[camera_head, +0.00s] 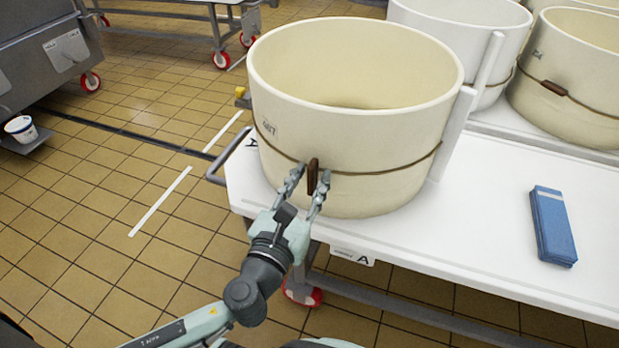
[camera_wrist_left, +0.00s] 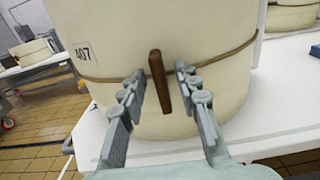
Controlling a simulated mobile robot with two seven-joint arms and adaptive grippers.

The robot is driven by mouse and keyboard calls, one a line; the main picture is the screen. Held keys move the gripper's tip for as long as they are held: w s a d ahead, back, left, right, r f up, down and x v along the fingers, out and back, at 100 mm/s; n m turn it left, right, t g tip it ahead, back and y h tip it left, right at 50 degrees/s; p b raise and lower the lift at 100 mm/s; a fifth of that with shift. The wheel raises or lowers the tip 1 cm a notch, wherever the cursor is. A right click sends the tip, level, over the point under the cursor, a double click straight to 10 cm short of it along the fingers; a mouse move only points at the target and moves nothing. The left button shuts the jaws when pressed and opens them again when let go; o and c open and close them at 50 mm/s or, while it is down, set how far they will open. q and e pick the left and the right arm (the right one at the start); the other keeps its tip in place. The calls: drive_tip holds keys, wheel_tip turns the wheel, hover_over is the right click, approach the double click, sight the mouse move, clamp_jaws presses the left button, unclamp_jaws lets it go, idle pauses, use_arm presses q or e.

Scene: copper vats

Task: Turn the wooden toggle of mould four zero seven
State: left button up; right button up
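The cream mould marked 407 (camera_head: 385,130) stands at the left end of the white table. A cord runs round it, and a brown wooden toggle (camera_head: 312,176) stands nearly upright at the cord on its front. My left gripper (camera_head: 306,190) is open at the mould's front, with one finger on each side of the toggle. In the left wrist view the toggle (camera_wrist_left: 159,82) leans slightly and sits between the open fingertips (camera_wrist_left: 160,82), with gaps on both sides. The label 407 (camera_wrist_left: 83,54) shows left of it. My right gripper is not in view.
A blue folded cloth (camera_head: 552,226) lies at the right. A metal rail (camera_head: 226,158) edges the table's left end. Tiled floor lies open at left.

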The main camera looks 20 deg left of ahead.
use_arm(q)
drive_tip(key=c, duration=0.7)
clamp_jaws()
